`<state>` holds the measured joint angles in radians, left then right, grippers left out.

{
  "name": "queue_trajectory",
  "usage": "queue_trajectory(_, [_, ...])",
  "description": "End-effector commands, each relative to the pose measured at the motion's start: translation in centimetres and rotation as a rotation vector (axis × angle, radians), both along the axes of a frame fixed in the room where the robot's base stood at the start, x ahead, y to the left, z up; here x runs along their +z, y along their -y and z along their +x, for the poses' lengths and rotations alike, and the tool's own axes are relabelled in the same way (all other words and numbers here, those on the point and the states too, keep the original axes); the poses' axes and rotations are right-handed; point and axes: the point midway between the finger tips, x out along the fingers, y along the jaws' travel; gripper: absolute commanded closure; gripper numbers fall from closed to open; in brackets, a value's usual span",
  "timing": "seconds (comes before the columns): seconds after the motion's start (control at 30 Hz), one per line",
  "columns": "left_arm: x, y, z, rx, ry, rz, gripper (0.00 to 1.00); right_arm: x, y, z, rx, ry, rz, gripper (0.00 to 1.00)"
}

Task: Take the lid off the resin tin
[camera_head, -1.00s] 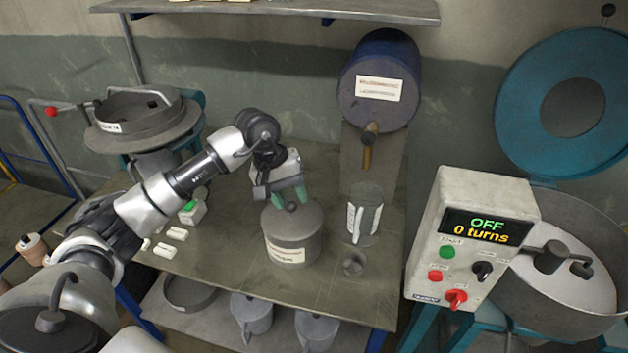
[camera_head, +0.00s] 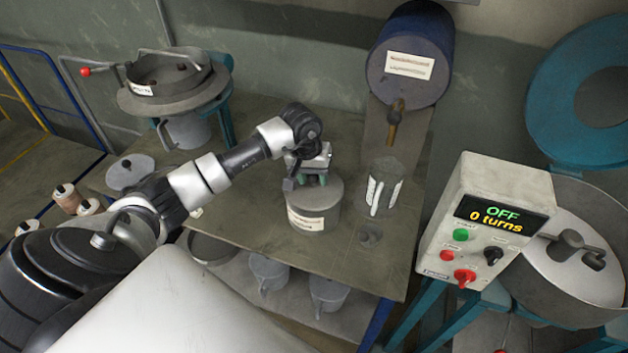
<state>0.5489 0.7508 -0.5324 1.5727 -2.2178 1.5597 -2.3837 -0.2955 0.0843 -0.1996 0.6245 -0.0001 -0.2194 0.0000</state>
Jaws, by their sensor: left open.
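The resin tin (camera_head: 328,214) is a grey round tin with a pale label, standing upright on the workbench with its lid (camera_head: 330,192) on. My left gripper (camera_head: 312,181) is open and points down at the top of the lid, with its green fingertips at the middle where the knob is. The knob is now hidden by the fingers, so I cannot tell whether they touch it. My right gripper is not in view.
A blue drum (camera_head: 410,62) with a tap is behind. A control box (camera_head: 485,225) reads OFF, 0 turns. The bench (camera_head: 250,245) front is clear.

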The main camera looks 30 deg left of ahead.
Motion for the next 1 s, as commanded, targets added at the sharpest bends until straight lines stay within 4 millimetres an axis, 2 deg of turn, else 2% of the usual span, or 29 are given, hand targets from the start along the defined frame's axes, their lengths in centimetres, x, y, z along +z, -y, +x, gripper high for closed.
queue_trajectory(0.3, [-0.7, 0.1, 0.1, -0.001, 0.001, 0.0, 0.57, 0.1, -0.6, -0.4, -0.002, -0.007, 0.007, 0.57])
queue_trajectory(0.5, [-0.7, 0.1, 0.1, -0.001, 0.001, 0.0, 0.88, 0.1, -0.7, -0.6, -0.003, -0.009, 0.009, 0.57])
queue_trajectory(0.57, [-0.6, 0.1, 0.1, -0.001, 0.001, 0.0, 0.95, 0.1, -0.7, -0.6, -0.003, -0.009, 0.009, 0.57])
queue_trajectory(0.83, [-0.5, 0.0, 0.1, -0.001, 0.003, 0.001, 0.95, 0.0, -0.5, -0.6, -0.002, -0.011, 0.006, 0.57])
queue_trajectory(1.0, [0.6, 0.0, 0.2, 0.0, 0.006, 0.002, 0.95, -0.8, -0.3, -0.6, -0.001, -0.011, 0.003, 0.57])
